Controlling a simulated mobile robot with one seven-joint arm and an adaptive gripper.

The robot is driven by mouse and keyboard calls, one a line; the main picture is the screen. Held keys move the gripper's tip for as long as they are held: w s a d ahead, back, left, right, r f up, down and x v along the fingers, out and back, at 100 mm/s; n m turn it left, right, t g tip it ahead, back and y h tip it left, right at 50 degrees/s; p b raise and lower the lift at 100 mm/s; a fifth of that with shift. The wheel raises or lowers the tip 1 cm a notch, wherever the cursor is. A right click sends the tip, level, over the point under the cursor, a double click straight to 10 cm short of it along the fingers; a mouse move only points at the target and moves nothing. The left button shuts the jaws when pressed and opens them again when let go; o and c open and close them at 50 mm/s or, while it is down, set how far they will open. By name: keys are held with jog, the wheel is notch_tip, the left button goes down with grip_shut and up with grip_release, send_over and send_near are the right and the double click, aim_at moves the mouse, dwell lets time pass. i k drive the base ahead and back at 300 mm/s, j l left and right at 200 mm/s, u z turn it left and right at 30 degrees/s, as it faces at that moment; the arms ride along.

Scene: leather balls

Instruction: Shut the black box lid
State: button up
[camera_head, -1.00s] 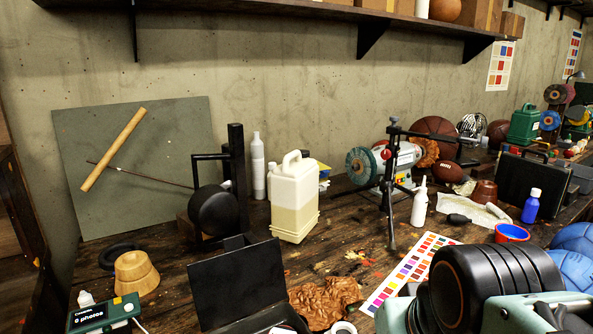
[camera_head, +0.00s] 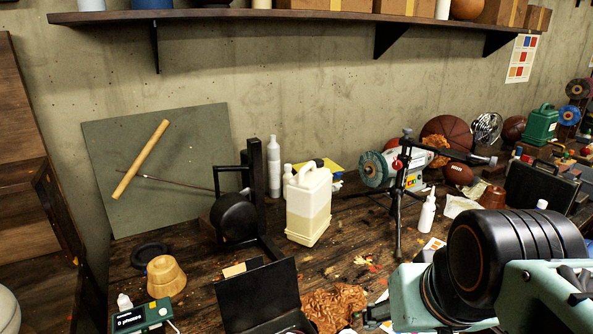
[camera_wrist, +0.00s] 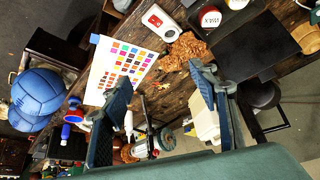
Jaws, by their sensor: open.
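The black box stands open at the bottom edge of the head view, its flat lid (camera_head: 258,297) raised and tilted back. Most of the box body is cut off there. In the wrist view the lid (camera_wrist: 247,46) is a dark panel at upper right, and the box (camera_wrist: 205,38) beside it holds round items with white labels. My gripper (camera_wrist: 158,75) is open and empty, its two blue-grey fingers spread apart. It is apart from the lid, which lies beyond the right finger in that view.
A brown crumpled leather piece (camera_head: 334,306) lies right of the box. A wooden cone (camera_head: 165,277) and a green display device (camera_head: 142,317) are to its left. A jug (camera_head: 308,207) and a tripod (camera_head: 400,205) stand behind. A colour chart (camera_wrist: 120,70) lies nearby.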

aim_at(258, 294)
jog(key=k+j, duration=0.25)
jog(key=k, duration=0.25)
jog(key=k+j, duration=0.55)
jog(key=j, duration=0.4)
jog(key=k+j, duration=0.15)
jog(key=j, duration=0.25)
jog(key=i+j, duration=0.1)
jog(key=j, duration=0.25)
jog(key=i+j, duration=0.1)
jog(key=j, duration=0.25)
jog(key=i+j+u, duration=0.1)
jog(key=j, duration=0.25)
jog(key=i+j, duration=0.1)
jog(key=j, duration=0.25)
jog(key=i+j, duration=0.1)
jog(key=j, duration=0.25)
jog(key=i+l, duration=0.2)
jog(key=k+l+z, duration=0.05)
jog(key=l, duration=0.1)
